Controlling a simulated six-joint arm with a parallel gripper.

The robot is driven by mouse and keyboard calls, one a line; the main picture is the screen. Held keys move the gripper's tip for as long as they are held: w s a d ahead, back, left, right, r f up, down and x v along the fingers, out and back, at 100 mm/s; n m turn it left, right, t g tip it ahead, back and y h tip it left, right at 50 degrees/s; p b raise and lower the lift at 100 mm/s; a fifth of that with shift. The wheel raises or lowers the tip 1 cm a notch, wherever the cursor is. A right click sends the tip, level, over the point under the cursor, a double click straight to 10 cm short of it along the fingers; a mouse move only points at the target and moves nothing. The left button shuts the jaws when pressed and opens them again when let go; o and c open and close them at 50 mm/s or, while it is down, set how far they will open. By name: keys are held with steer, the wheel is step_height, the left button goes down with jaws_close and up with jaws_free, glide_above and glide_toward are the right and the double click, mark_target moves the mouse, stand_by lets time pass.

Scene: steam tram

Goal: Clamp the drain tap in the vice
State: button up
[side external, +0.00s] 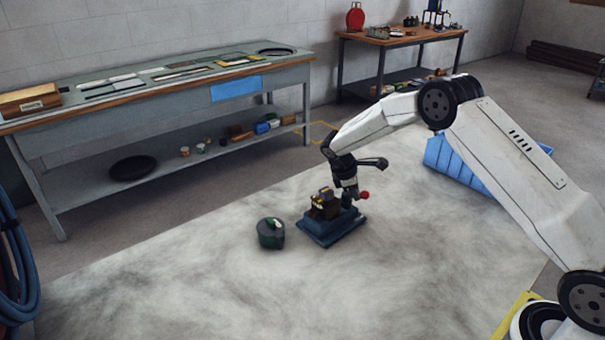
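The vice (333,230) stands on the pale floor area, on a blue base, with dark jaws on top. A small brass-coloured piece (325,193) shows at the top of the jaws and may be the drain tap. It is too small to tell whether the jaws grip it. My gripper (350,194) points down just above the right side of the vice, close to the jaws. Its fingertips are dark and small, and I cannot tell whether they are open or shut or touch anything. A red knob (364,195) shows just right of my gripper.
A dark green round container (270,234) stands just left of the vice. A blue crate (468,165) lies behind my arm. A long workbench (150,85) and a smaller table (405,38) stand along the wall. The floor in front of the vice is clear.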

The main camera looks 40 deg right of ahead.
jaws_close()
steer(key=shift+s+a+m+g, duration=0.15)
steer(key=shift+m+g, duration=0.15)
steer(key=shift+m, duration=0.4)
steer(key=o, duration=0.8)
jaws_free()
steer(key=shift+r, duration=0.1)
steer(key=shift+v, duration=3.8)
